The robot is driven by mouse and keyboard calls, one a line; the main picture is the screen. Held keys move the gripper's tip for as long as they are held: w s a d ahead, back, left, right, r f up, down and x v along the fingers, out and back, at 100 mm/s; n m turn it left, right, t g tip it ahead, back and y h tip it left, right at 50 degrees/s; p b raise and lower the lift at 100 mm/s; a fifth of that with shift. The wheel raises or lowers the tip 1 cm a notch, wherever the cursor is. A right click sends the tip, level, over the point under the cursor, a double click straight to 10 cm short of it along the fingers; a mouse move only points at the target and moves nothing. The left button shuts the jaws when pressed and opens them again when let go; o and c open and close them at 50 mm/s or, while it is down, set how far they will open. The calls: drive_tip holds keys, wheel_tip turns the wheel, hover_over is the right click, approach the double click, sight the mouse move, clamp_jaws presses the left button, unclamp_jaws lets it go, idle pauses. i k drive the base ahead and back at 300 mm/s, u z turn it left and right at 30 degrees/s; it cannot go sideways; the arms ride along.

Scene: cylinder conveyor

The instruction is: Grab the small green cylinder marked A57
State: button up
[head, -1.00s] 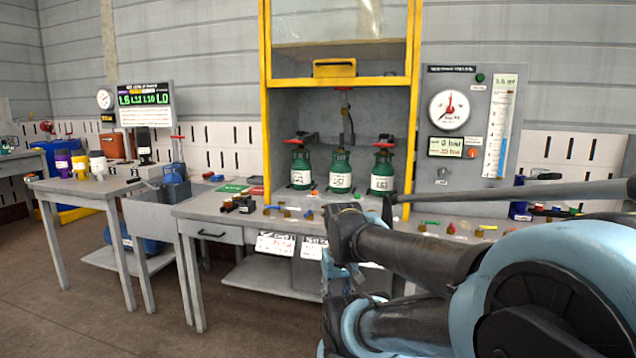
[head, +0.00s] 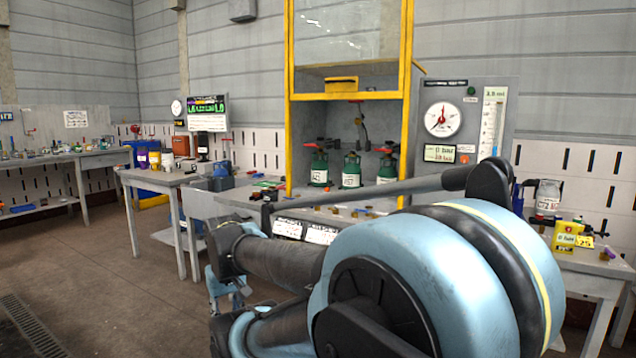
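Three small green cylinders stand upright in a row inside the yellow-framed cabinet (head: 409,100) at the back: a left one (head: 319,167), a middle one (head: 352,170) and a right one (head: 387,168). Each has a white label. The lettering is too small to read surely; the middle label seems to end in 57. I cannot make out my gripper's fingers in this view.
A workbench with small parts (head: 262,190) runs below the cabinet. A gauge panel (head: 465,120) is right of it. A side table (head: 160,178) stands left, and another bench (head: 60,158) far left. A right-hand table (head: 590,262) holds a yellow box (head: 565,237). The floor at left is open.

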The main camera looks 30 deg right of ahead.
sight(352, 171)
drive_tip(key=u, duration=0.2)
drive_tip(key=k, duration=0.3)
drive_tip(key=u, duration=0.2)
drive_tip(key=i, duration=1.05)
drive_tip(key=z, duration=0.7)
drive_tip(key=i, duration=1)
drive_tip(key=z, duration=1.25)
drive_tip(key=i, duration=0.75)
drive_tip(key=z, duration=0.45)
